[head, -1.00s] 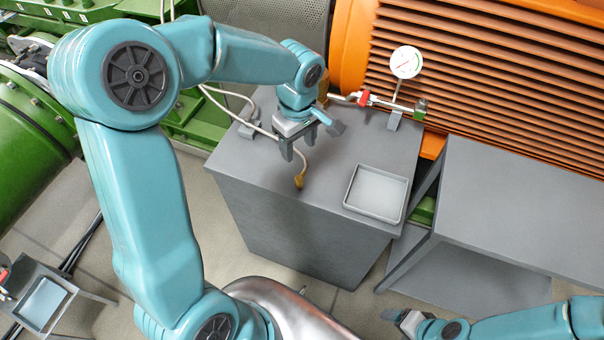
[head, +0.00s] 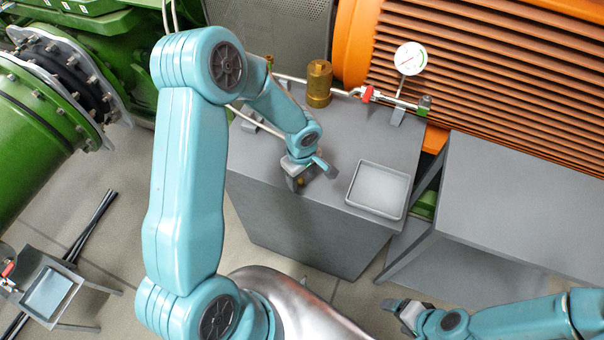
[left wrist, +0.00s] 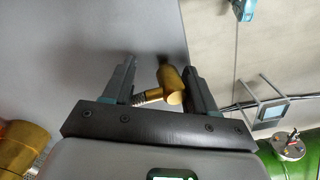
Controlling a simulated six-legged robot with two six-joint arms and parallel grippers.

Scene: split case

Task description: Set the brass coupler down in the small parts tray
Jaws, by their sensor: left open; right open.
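In the head view my left gripper (head: 296,184) is open, low over the front left of the grey bench, and mostly hides the coupler. The small parts tray (head: 351,194), shallow, grey and empty, sits on the bench to the right of it. My right gripper (head: 396,308) is open and empty at the lower right, away from the bench.
A thick brass cylinder (head: 319,83) stands at the bench's back; a gauge (head: 409,59) on a pipe with a red valve is right of it. Another grey bench (head: 520,205) stands at the right. A second tray (head: 47,293) sits on a stand at the lower left.

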